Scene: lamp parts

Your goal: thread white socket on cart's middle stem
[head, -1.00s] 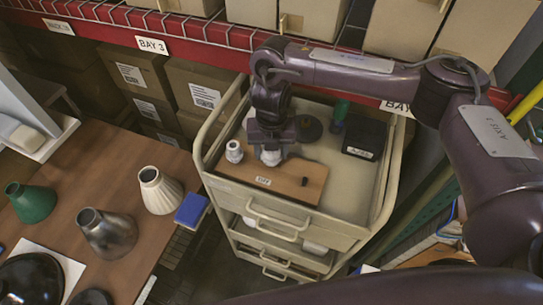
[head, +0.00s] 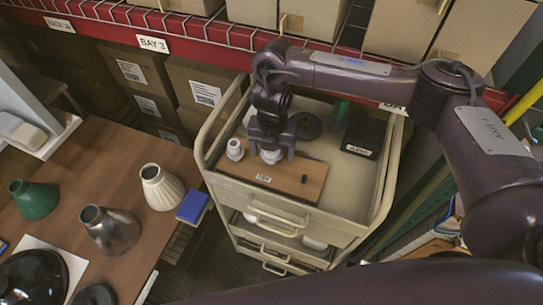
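The cart (head: 377,205) stands right of the table, with a wooden board on its top (head: 246,178). One white socket (head: 235,149) stands upright at the board's left end. Another white socket (head: 271,157) is at the board's middle, below my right gripper (head: 271,154). The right gripper points down, with its fingers on either side of this socket and seemingly apart from it. The middle stem is hidden by the socket and gripper. A short dark stem (head: 304,179) shows at the board's right. My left gripper is out of view.
A black box (head: 363,135) and a dark round base (head: 308,126) are on the cart behind the board. The table at left holds green (head: 35,200), metallic (head: 110,230) and cream (head: 161,188) shades and a blue block (head: 193,207). Shelf boxes stand behind.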

